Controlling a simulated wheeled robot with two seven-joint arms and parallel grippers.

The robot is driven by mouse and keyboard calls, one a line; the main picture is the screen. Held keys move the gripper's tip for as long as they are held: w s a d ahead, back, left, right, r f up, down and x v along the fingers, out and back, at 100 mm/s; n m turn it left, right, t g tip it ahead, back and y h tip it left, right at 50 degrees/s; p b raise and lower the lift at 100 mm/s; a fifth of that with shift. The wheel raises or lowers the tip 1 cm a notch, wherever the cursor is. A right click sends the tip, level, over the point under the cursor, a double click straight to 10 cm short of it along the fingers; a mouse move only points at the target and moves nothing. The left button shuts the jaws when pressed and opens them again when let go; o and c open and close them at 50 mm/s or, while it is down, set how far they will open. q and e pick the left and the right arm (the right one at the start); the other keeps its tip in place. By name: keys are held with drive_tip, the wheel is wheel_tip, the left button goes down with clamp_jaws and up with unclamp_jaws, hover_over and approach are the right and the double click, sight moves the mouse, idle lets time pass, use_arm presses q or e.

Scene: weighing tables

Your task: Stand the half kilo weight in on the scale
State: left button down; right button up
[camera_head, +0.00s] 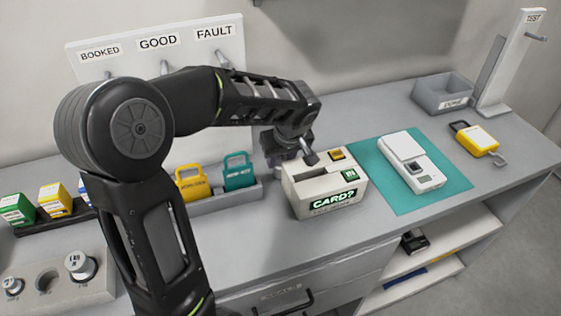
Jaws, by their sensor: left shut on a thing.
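The white scale (425,178), with a flat pan and a small display, lies on a teal mat (388,200) right of centre. Its pan is bare. My left gripper (296,153) is behind and above the white card box (325,196), left of the scale and apart from it. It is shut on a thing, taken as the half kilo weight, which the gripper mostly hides. The grey weight block (62,291) at the lower left holds a small weight (13,287) and a larger weight (80,265); the middle seat between them is empty. My right gripper is not in view.
The card box, with a lit "CARD?" sign, stands between the gripper and the mat. Yellow and teal tags (239,172) stand in a tray behind it. A yellow padlock (474,139), a grey open tray (443,96) and a TEST stand (507,70) are at the right.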

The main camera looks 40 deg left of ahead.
use_arm(q)
wheel_tip(320, 180, up, 10)
drive_tip(key=shift+f+b, duration=0.25)
drive_tip(key=shift+b, duration=0.2)
idle(0.4)
